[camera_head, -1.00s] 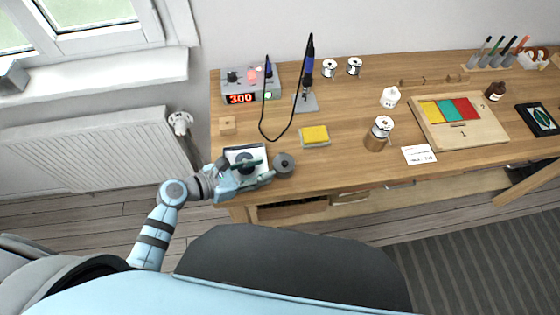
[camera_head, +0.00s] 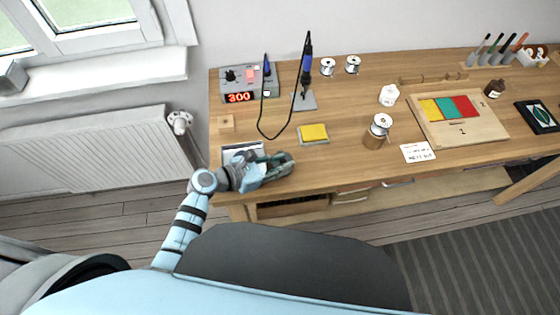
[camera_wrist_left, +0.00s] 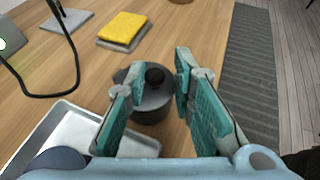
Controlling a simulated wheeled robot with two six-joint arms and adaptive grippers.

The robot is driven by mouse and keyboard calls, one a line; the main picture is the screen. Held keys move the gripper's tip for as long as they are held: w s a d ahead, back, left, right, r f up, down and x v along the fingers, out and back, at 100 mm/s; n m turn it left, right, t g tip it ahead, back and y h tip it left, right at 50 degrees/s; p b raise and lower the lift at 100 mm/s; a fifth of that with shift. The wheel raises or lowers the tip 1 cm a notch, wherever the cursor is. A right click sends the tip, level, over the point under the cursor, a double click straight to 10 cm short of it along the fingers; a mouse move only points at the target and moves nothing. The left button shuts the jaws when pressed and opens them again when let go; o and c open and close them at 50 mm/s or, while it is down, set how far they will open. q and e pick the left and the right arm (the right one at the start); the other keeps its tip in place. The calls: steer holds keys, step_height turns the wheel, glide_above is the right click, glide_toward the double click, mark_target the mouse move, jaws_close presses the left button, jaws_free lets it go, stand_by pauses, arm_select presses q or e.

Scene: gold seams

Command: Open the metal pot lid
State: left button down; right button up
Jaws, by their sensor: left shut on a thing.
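The small dark grey metal pot (camera_wrist_left: 150,112) stands on the bench near its front edge. Its lid (camera_wrist_left: 150,92) has a round black knob (camera_wrist_left: 155,76) and sits on top. In the head view the pot (camera_head: 288,160) is mostly hidden by my left gripper (camera_head: 278,161). In the wrist view the two teal-padded fingers of my left gripper (camera_wrist_left: 155,72) stand on either side of the knob and lid, shut across the lid. Whether they also touch the pot wall is unclear. My right gripper is not in view.
A pale tray (camera_wrist_left: 62,130) lies left of the pot, with a dark round shape over its near end. A yellow sponge (camera_head: 313,132) lies behind the pot. A soldering station (camera_head: 245,83) with a looping black cable stands back left.

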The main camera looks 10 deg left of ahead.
arm_select(q)
steer(key=shift+w+a+r, duration=0.15)
steer(key=shift+w+r, duration=0.05)
steer(key=shift+r, duration=0.05)
